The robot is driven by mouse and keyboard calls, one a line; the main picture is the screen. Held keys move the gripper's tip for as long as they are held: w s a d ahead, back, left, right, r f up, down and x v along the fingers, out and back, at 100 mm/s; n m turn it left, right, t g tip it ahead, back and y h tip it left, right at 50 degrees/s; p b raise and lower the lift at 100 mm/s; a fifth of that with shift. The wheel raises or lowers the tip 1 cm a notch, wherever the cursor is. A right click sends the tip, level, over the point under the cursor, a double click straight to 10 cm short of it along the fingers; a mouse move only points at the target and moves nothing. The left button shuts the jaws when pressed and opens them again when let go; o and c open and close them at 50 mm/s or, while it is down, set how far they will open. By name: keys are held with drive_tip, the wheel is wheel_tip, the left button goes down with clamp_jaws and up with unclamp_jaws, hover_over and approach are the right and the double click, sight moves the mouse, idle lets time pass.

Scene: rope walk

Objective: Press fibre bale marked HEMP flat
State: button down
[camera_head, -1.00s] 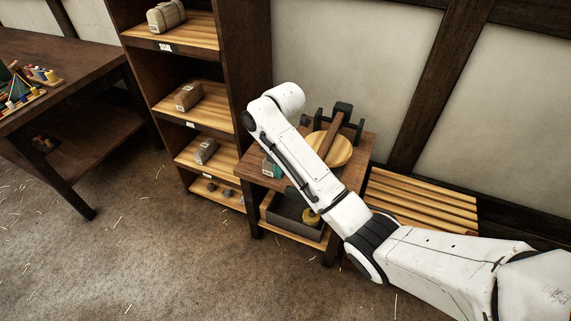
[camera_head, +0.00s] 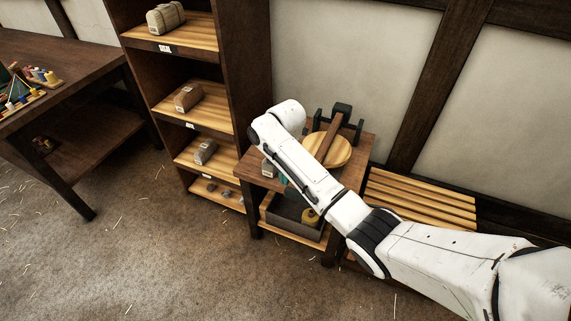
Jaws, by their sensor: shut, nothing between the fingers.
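No label in view reads clearly as HEMP. A small greyish block with a white label (camera_head: 268,169) sits on the small wooden table (camera_head: 258,183), partly behind my arm; it may be a bale. A round wooden plate with a beam (camera_head: 340,152) and a dark frame (camera_head: 342,112) stand on the same table. On the shelf are a cream bale (camera_head: 166,17), a brown bale (camera_head: 187,97) and a grey bale (camera_head: 205,152). My white arm reaches over the table. My gripper's fingers are hidden behind it; a teal sliver beside the arm may belong to it.
The shelf unit (camera_head: 240,60) stands left of the small table, with small lumps (camera_head: 217,189) on its lowest board. A grey bin (camera_head: 284,215) and a yellow object (camera_head: 310,216) are below the tabletop. A slatted bench (camera_head: 425,200) stands right. A workbench (camera_head: 75,80) is left; floor between is clear.

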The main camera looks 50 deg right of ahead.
sight(285, 191)
drive_tip(key=shift+f, duration=1.85)
drive_tip(key=shift+a, duration=0.1)
